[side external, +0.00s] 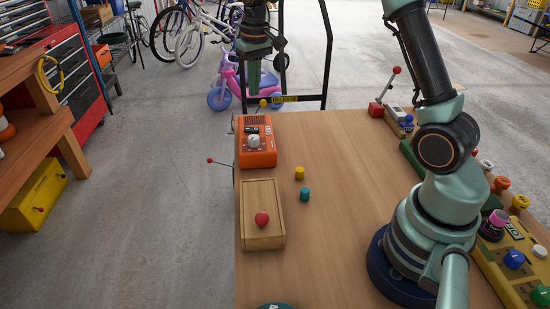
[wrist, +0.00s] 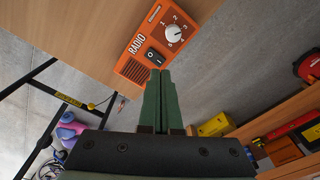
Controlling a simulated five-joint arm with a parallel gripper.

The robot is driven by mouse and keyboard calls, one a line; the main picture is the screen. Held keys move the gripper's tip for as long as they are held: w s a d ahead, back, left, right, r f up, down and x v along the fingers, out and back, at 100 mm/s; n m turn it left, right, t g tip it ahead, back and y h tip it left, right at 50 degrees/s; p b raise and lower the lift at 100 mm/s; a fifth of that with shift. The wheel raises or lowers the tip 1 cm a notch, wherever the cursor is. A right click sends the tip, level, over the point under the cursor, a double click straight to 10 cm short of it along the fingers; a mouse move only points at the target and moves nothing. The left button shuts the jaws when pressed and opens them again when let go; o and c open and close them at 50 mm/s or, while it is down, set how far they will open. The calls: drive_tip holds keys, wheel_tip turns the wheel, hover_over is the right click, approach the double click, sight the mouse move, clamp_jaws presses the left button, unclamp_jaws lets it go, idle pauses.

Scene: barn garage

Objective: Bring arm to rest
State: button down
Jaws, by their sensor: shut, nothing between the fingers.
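My gripper (side external: 254,78) hangs above the far left corner of the table, near the orange radio, with its fingers pointing down. In the wrist view the green fingers of my gripper (wrist: 160,75) are together, with nothing between them. The orange radio (side external: 256,157) sits at the left edge of the table (side external: 345,190). In the wrist view the radio (wrist: 133,68) shows its numbered white dial and black switch just beyond my fingertips. I cannot tell the exact height of the fingers above the table.
A wooden box (side external: 262,238) with a red knob stands nearer on the left edge. A yellow cylinder (side external: 299,173) and a teal cylinder (side external: 305,194) stand mid-table. A yellow button panel (side external: 510,262) lies at the right. The middle of the table is mostly clear.

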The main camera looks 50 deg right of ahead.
drive_tip(key=s+a+r+n+t, duration=0.1)
drive_tip(key=s+a+r, duration=0.25)
drive_tip(key=s, duration=0.25)
drive_tip(key=s+a+r+t, duration=0.2)
drive_tip(key=s+a+r, duration=0.1)
drive_tip(key=s+r, duration=0.2)
drive_tip(key=s+a+f+n+t, duration=0.1)
drive_tip(key=s+a+f, duration=0.1)
drive_tip(key=s, duration=0.7)
drive_tip(key=shift+s+a+f+t, duration=0.25)
drive_tip(key=shift+s+a+t, duration=0.05)
drive_tip(key=shift+s+a, duration=0.1)
drive_tip(key=c, duration=1.5)
unclamp_jaws()
drive_tip(key=shift+c, duration=0.2)
